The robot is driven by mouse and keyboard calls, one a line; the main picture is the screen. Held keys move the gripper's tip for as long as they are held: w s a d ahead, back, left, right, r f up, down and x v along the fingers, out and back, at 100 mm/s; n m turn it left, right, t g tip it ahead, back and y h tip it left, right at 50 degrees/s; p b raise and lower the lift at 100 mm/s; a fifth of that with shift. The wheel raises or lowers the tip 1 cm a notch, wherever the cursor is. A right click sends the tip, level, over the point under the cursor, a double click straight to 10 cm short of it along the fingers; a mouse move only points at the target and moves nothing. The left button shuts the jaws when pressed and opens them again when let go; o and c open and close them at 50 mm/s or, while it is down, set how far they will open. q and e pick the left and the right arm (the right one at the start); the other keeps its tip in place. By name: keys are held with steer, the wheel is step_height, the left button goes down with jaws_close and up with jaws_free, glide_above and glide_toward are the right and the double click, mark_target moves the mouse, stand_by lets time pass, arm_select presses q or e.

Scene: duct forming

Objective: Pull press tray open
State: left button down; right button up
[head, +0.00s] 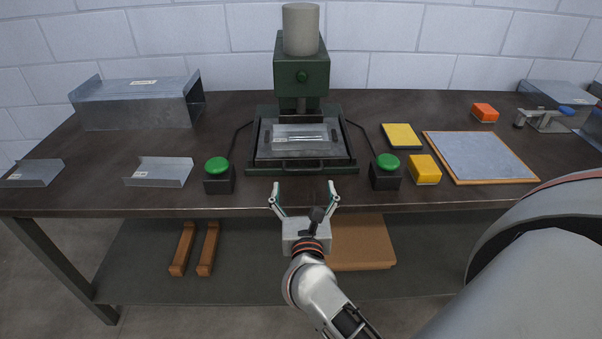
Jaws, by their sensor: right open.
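The green press (302,75) stands at the middle back of the table. Its press tray (340,160) sits in the press base, with a metal sheet piece (290,133) lying on it. A dark bar handle (303,162) runs along the tray's front edge. My right gripper (304,190) is open and empty in front of the table's front edge. Its fingers point toward the tray handle, apart from it. My left gripper is not in view.
Green-topped buttons stand left (218,172) and right (386,170) of the tray front. Bent metal pieces (160,171) lie at left. A yellow block (424,170) and a grey board (480,156) lie at right. A lower shelf (130,258) runs beneath.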

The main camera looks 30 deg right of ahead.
mark_target(303, 170)
steer(key=shift+w+d, duration=0.2)
steer(key=shift+w, duration=0.15)
steer(key=x, duration=0.6)
steer(key=shift+s+r+p, duration=0.1)
steer(key=shift+p, duration=0.2)
steer(key=shift+w+d, duration=0.3)
steer(key=shift+w, duration=0.15)
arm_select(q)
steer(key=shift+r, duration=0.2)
